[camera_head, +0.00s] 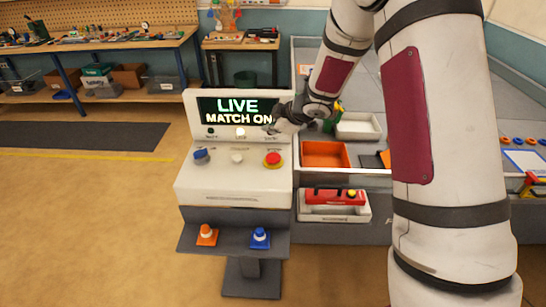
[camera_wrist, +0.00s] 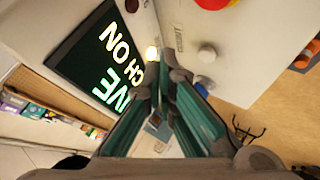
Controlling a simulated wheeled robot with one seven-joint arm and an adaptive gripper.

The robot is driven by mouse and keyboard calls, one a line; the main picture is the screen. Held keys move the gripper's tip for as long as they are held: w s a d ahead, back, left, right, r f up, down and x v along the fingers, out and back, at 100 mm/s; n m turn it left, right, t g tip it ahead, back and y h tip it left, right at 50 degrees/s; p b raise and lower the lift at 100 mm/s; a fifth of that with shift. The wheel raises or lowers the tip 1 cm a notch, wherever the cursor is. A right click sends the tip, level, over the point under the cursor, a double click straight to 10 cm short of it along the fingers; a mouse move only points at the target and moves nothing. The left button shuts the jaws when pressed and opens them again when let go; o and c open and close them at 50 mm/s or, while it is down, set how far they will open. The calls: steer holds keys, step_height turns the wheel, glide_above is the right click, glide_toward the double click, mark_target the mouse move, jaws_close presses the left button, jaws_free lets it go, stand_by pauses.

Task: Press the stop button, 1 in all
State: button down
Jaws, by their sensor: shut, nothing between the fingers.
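The stop button is a red round cap with a yellow base (camera_head: 273,159) at the right of the white console's (camera_head: 230,184) sloped top. In the wrist view, only part of the red cap (camera_wrist: 213,3) shows at the top edge. My gripper (camera_head: 271,128) is shut and empty, in front of the lower right of the console's screen, above and apart from the stop button. In the wrist view, my gripper's fingertips (camera_wrist: 161,80) are close together, near the lit lamp and the white button.
A white button (camera_head: 237,158) and a blue control (camera_head: 202,156) sit left of the stop button. The screen (camera_head: 228,108) reads "LIVE MATCH ON", with a lit lamp (camera_head: 240,132) below. Orange (camera_head: 207,235) and blue (camera_head: 260,238) cones stand on a lower shelf. An orange tray (camera_head: 325,155) stands right.

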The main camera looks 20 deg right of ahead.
mark_target(272, 158)
steer(key=shift+f+b, duration=2.1)
steer(key=shift+f, duration=1.9)
steer(key=shift+f, duration=0.1)
steer(key=shift+f, duration=0.3)
steer(key=shift+f+b, duration=0.4)
steer(key=shift+f, duration=0.2)
steer(key=shift+r+p, duration=0.65)
steer(key=shift+r, duration=0.4)
step_height(272, 158, up, 2)
steer(key=shift+s+r+p, duration=0.1)
steer(key=shift+r+p, duration=0.1)
steer(key=shift+p, duration=0.55)
steer(key=shift+r+p, duration=0.7)
steer(key=shift+r, duration=0.6)
